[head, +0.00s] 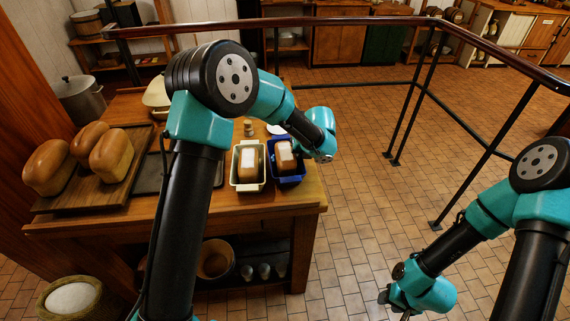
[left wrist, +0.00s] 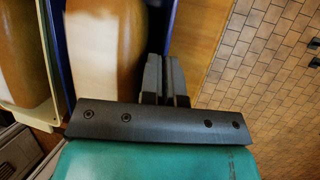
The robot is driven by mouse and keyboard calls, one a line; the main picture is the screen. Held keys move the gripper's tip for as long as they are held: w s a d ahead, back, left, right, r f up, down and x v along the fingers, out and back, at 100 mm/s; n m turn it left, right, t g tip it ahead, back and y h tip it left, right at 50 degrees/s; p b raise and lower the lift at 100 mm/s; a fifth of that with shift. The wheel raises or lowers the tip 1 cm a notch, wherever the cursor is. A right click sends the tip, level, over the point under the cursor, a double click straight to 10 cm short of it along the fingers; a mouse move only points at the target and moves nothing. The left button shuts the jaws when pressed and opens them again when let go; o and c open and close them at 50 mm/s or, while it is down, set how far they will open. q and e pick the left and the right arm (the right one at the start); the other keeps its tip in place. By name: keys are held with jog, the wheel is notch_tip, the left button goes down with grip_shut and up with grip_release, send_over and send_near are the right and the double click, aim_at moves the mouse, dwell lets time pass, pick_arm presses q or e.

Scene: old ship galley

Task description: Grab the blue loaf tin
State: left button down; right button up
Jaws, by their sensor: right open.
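The blue loaf tin (head: 288,178) stands at the right end of the wooden table with a brown loaf marked by a white patch in it. In the left wrist view its blue far wall (left wrist: 54,45) and the loaf (left wrist: 95,50) show close up. My left gripper (left wrist: 166,72) is at the tin's right wall, its dark fingers close together on the rim; the exact contact is partly hidden. In the head view the left wrist hangs just right of the tin. My right gripper (head: 395,303) is open and empty, low over the floor.
A cream loaf tin (head: 235,178) with a similar loaf stands close left of the blue one. A wooden tray (head: 95,200) holds several loaves, with a dark flat tray (head: 152,172) beside it. A railing (head: 405,120) stands behind.

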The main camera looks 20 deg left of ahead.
pick_arm(q)
jog(key=shift+r, duration=0.1)
dwell(0.4)
notch_tip(320, 180, up, 10)
jog(key=shift+r, duration=0.2)
dwell(0.4)
